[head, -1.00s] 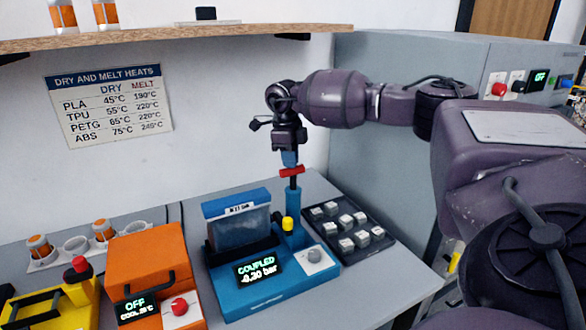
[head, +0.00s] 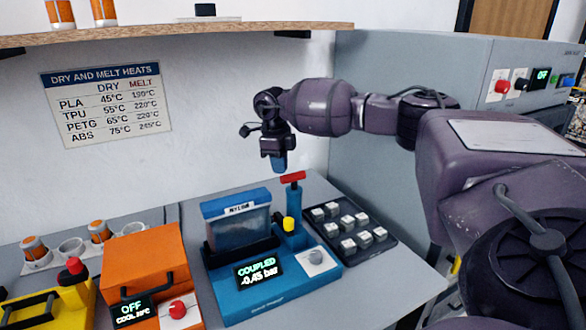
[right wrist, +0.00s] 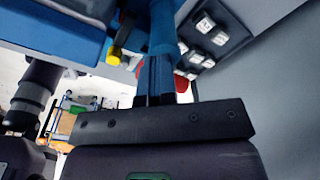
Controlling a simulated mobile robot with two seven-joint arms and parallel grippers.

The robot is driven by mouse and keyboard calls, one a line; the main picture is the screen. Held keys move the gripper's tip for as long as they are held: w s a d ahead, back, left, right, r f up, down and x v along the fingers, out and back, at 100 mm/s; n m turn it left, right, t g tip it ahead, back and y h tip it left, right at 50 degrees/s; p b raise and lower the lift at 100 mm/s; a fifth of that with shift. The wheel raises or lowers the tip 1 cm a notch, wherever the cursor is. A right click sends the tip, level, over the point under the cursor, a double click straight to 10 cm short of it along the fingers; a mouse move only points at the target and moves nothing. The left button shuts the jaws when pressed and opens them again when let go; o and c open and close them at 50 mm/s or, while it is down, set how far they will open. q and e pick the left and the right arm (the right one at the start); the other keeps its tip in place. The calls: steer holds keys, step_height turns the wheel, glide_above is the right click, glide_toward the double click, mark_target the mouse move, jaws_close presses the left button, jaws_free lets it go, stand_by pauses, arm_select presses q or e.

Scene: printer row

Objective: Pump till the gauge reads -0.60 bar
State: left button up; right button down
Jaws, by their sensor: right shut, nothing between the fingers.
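The blue vacuum pump station (head: 262,300) stands on the bench. Its display (head: 258,272) reads COUPLED and about -0.45 bar; the last digit is blurred. The pump's red T-handle (head: 293,177) sits low above its blue barrel (head: 292,208), with only a short piece of rod showing. My right gripper (head: 279,166) is shut and empty, above and slightly left of the handle, apart from it. In the right wrist view, part of the red handle (right wrist: 182,84) shows behind the blue fingers. My left gripper is out of view.
A clear box labelled NYLON (head: 240,234) sits in the station, beside a yellow knob (head: 289,224) and a grey dial (head: 316,256). A tray of pale cubes (head: 350,232) lies to the right. An orange unit (head: 145,262) stands to the left. A shelf (head: 180,38) runs above.

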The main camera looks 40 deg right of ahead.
steer(key=shift+s, duration=0.1)
step_height(320, 180, up, 11)
steer(key=w, duration=0.1)
steer(key=shift+a, duration=0.2)
stand_by(0.4)
